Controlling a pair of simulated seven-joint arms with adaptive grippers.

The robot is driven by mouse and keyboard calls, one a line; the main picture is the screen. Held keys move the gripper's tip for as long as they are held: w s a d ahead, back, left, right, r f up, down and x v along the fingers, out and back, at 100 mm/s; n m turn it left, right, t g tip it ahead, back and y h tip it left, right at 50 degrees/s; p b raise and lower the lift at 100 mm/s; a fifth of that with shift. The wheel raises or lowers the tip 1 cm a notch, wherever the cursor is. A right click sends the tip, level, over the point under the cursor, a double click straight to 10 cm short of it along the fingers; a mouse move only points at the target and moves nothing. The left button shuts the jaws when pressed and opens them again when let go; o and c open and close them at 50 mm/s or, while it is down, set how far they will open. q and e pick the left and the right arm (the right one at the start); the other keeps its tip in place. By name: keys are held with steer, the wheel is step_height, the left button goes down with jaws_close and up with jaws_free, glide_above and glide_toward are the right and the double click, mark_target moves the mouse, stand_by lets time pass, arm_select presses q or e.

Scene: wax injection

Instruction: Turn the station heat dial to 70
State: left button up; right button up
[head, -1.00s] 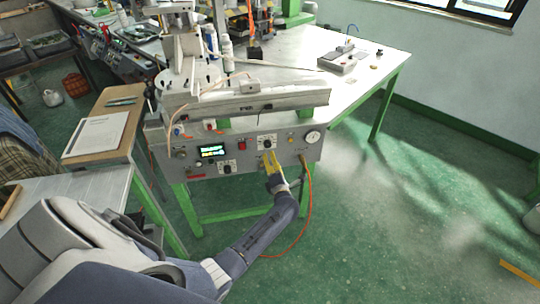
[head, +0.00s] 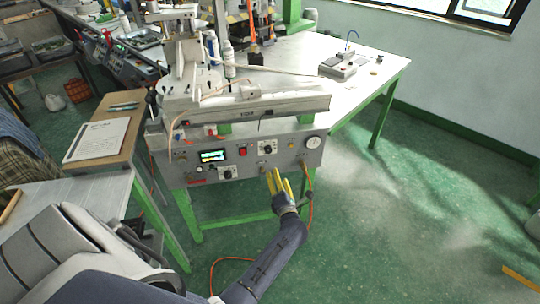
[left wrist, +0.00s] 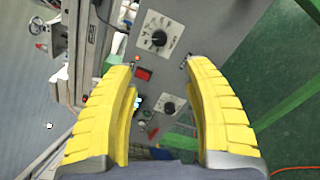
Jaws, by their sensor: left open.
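The station's grey control panel (head: 200,174) carries two black dials on white scale plates. The upper dial (head: 267,147) is right of the display and also shows in the left wrist view (left wrist: 158,38). The lower dial (head: 227,173) is below the display and also shows in the left wrist view (left wrist: 168,108). The labels and scale numbers are too small to read, so I cannot tell which is heat or its setting. My left gripper (head: 274,173) has yellow fingers, open and empty, just below and in front of the upper dial, apart from it. My right gripper is out of view.
The panel also has a lit display (head: 213,156), a red button (head: 242,152) and a round gauge (head: 313,141). An orange hose (head: 310,200) hangs from its right side. A clipboard (head: 98,139) lies on the left bench. The floor to the right is clear.

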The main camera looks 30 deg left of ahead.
mark_target(269, 151)
arm_select(q)
steer(key=x, duration=1.6)
steer(key=shift+w+a, duration=0.25)
steer(key=shift+w, duration=0.05)
jaws_close()
